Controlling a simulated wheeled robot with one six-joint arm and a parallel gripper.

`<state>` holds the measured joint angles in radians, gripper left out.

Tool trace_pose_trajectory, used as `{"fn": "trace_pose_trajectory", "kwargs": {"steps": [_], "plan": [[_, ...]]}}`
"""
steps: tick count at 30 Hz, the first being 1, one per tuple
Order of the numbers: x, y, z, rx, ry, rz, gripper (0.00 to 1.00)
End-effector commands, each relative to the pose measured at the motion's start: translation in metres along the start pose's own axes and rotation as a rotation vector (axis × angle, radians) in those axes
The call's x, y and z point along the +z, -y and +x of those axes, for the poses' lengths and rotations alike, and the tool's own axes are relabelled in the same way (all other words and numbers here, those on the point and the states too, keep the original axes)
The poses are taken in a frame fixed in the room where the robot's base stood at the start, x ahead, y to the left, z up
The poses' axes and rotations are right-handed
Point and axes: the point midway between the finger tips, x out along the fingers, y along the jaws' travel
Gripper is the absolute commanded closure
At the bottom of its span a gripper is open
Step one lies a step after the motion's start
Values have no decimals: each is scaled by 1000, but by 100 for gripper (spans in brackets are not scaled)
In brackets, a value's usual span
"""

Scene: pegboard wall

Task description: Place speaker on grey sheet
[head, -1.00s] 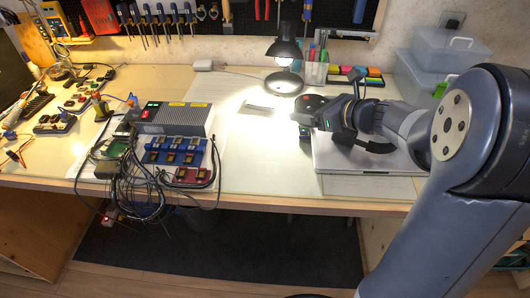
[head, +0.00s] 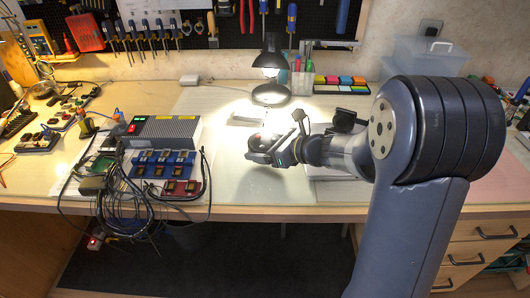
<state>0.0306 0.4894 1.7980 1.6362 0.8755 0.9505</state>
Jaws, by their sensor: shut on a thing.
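My gripper (head: 270,152) is above the middle of the desk, in front of the lamp. It is shut on a dark, rounded thing with a bit of red, which looks like the speaker (head: 258,140); the fingers hide much of it. A small flat grey piece, which may be the grey sheet (head: 244,119), lies in the lamplight behind and slightly left of my gripper. A wide pale sheet also covers the desk here, so I cannot tell for sure which one is the grey sheet.
A black lamp (head: 271,75) stands behind my gripper. A grey power box (head: 163,132) with blue modules and tangled wires is to the left. A silver laptop (head: 325,172) lies partly hidden under my arm. Coloured note blocks (head: 341,83) and a clear bin (head: 424,62) stand behind.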

Motion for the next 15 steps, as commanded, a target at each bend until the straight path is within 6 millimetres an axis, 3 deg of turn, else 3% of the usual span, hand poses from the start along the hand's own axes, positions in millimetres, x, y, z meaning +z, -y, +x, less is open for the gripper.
{"fn": "trace_pose_trajectory", "kwargs": {"steps": [2,13,14,15], "plan": [[-12,0,5,0,0,3,50],[-15,0,6,0,1,0,50],[-16,0,6,0,0,1,17],[-15,0,6,0,0,1,14]]}}
